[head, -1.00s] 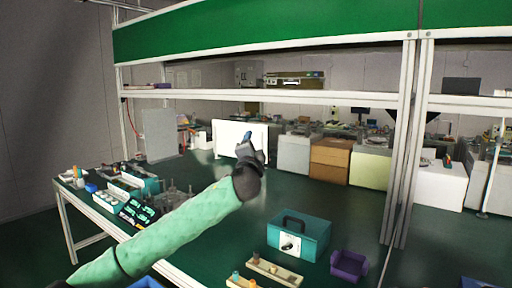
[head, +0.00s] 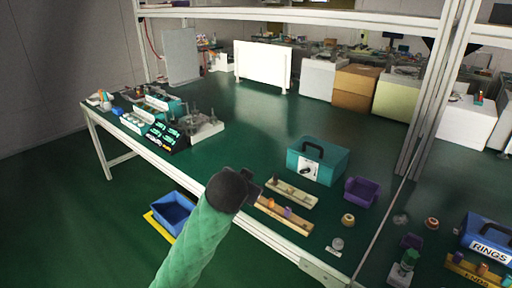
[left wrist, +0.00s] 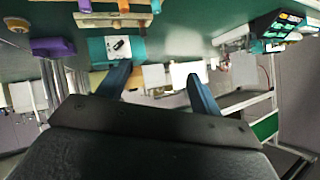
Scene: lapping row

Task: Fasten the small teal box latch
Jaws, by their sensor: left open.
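The small teal box (head: 332,167) stands on the green bench, lid down, with a black handle on top. Its front has a white latch plate (head: 308,169) with a dark knob; whether it is fastened is too small to tell. In the left wrist view, turned upside down, the box (left wrist: 96,50) and its latch plate (left wrist: 118,46) show beyond the fingers. My left gripper (head: 262,188) is in front of the box, to its left and apart from it. Its two fingers (left wrist: 157,84) are spread and empty. My right gripper is in neither view.
Two wooden strips with pegs (head: 291,190) lie just before the box. A purple bin (head: 361,190) stands at its right. A blue bin (head: 173,213) is low at the left. Shelf posts rise right of the box.

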